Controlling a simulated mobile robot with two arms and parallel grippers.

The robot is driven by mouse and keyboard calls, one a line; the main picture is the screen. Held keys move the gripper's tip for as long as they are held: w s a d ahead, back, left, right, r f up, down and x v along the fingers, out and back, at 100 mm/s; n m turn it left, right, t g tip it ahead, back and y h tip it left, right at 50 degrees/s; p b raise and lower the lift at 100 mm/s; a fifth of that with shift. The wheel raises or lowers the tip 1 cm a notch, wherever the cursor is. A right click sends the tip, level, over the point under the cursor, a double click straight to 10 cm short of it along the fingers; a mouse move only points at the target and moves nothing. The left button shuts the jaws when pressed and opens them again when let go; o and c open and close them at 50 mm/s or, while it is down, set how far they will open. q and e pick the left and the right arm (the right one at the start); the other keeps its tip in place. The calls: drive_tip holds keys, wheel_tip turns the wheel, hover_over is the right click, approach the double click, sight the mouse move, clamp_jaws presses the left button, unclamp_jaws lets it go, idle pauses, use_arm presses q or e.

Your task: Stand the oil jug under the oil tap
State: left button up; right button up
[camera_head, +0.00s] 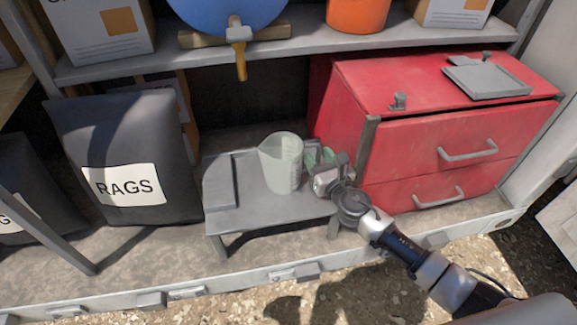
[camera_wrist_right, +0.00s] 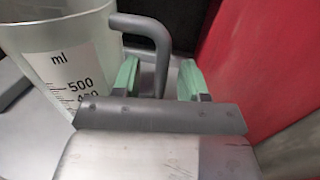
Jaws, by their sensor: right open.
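The oil jug (camera_head: 281,165) is a clear, pale measuring jug standing upright on a low grey stand (camera_head: 255,216). In the right wrist view the jug (camera_wrist_right: 62,40) shows ml markings and a dark grey handle (camera_wrist_right: 150,30). The oil tap (camera_head: 240,50), with a yellowish spout, is on a blue barrel above; in the head view the jug is below it and to its right. My right gripper (camera_head: 318,160) is at the jug's handle side. Its green fingers (camera_wrist_right: 160,82) are open, with the handle between them. My left gripper is not in view.
A red drawer cabinet (camera_head: 420,130) is close on the right of my right gripper. A dark rags bag (camera_head: 125,130) stands left of the stand. The shelf (camera_head: 290,48) holds the blue barrel (camera_head: 220,12).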

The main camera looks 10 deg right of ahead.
drive_tip(key=x, duration=0.2)
drive_tip(key=shift+w+a, duration=0.1)
drive_tip(key=shift+w, duration=0.3)
clamp_jaws()
drive_tip(key=shift+r, duration=0.2)
